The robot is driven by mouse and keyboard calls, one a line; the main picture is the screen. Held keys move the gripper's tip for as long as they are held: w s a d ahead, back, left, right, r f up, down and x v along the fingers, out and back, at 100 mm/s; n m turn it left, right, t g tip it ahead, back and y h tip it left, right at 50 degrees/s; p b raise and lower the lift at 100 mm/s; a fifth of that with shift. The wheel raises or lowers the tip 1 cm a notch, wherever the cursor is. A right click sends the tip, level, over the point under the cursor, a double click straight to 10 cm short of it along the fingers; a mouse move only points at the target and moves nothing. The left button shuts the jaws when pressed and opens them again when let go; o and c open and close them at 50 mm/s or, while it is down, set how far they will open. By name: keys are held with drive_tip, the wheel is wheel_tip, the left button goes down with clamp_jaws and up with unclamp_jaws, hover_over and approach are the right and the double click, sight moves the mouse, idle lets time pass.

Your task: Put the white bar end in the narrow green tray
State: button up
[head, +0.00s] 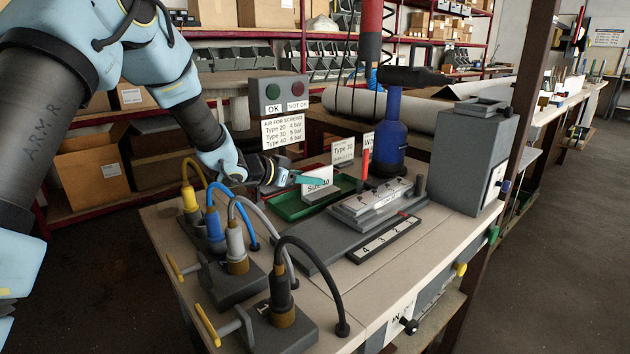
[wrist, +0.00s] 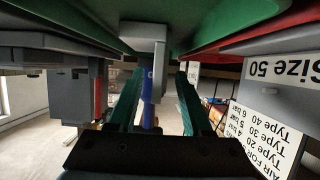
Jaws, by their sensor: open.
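My gripper (head: 312,181) is open, low over the green tray (head: 288,211) on the workbench. In the wrist view, which is upside down, its two dark green fingers (wrist: 160,76) stand apart. A pale grey-white block (wrist: 143,38), which looks like the white bar end, stands against the green tray surface (wrist: 90,14), in line with the gap between the fingers. I see no contact between fingers and block.
A blue bottle-shaped tool (head: 388,135) and a grey fixture (head: 378,203) stand right of the tray. Corded tools (head: 237,250) crowd the bench's front left. A grey box (head: 472,155) stands at the right. A red surface (wrist: 265,38) shows beside the green one in the wrist view.

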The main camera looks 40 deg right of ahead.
drive_tip(key=v, duration=0.9)
drive_tip(key=shift+r, duration=0.1)
